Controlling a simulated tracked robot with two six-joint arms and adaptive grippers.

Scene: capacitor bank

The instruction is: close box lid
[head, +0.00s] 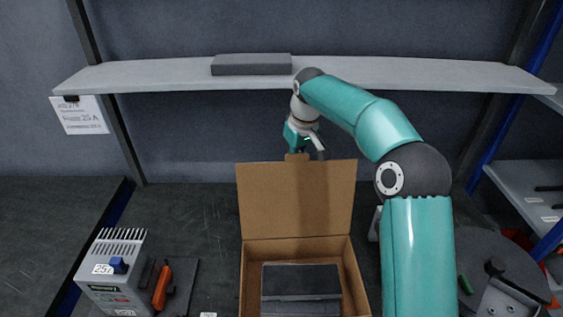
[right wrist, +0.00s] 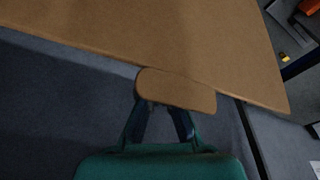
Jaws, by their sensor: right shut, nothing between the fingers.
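A brown cardboard box (head: 245,285) stands open at the front middle in the head view. Its lid (head: 297,200) stands up at the back edge, with a small tab (head: 297,157) at the top. My right gripper (head: 304,150) is at the lid's top edge by the tab, its fingers partly hidden. In the right wrist view the lid (right wrist: 150,35) fills the top, and the tab (right wrist: 178,90) covers the fingertips of my right gripper (right wrist: 162,112). The gripper is shut with nothing held; contact with the tab cannot be told. My left gripper is not in view.
A dark grey block (head: 300,285) lies inside the box. A shelf (head: 180,72) with a dark slab (head: 251,65) runs behind the arm. A grey device (head: 112,275) and an orange-handled tool (head: 162,287) are at left. A round dark object (head: 490,265) is at right.

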